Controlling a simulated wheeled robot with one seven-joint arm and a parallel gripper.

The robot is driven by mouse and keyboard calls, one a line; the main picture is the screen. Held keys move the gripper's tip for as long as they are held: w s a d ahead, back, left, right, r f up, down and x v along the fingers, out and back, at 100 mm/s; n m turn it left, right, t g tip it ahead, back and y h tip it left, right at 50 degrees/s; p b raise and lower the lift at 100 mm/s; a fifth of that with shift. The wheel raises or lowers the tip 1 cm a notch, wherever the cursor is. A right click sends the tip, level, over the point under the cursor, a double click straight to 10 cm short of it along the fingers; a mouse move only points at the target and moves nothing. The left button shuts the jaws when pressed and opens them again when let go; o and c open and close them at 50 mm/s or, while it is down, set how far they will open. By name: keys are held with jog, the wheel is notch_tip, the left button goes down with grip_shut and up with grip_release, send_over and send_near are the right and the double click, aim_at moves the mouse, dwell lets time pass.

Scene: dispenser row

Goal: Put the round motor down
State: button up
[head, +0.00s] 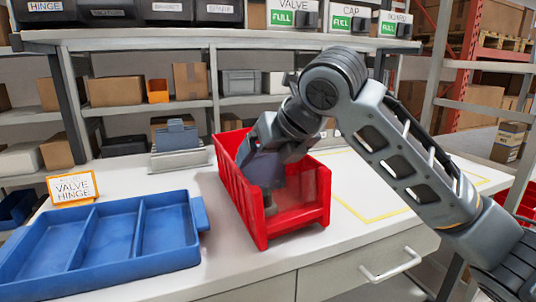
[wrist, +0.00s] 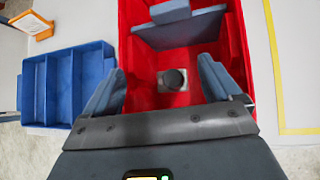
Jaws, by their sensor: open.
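The round motor (wrist: 173,79), a dark round body on a light square base, is in the red bin (wrist: 137,90) in the wrist view. My gripper (wrist: 160,84) is open, with its two blue-grey fingers apart on the left and right of the motor. A gap shows between the motor and each finger. In the head view my gripper (head: 268,172) reaches down into the red bin (head: 290,222) on the table. I cannot make out the motor there with certainty.
A blue tray (head: 138,206) with compartments lies left of the bin, near a "VALVE HINGE" sign (head: 73,188). A blue-grey plate-like part (wrist: 180,26) spans the bin's far end. A metal stand (head: 177,158) is behind. Yellow-taped table (head: 365,190) at right is clear.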

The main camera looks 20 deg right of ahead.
jog(key=shift+s+a+f, duration=0.1)
jog(key=shift+a+f, duration=0.05)
jog(key=shift+f, duration=0.1)
jog(key=p+v, duration=0.1)
jog(key=v, duration=1.2)
jog(key=shift+w+r, duration=0.4)
jog(key=shift+c, duration=0.5)
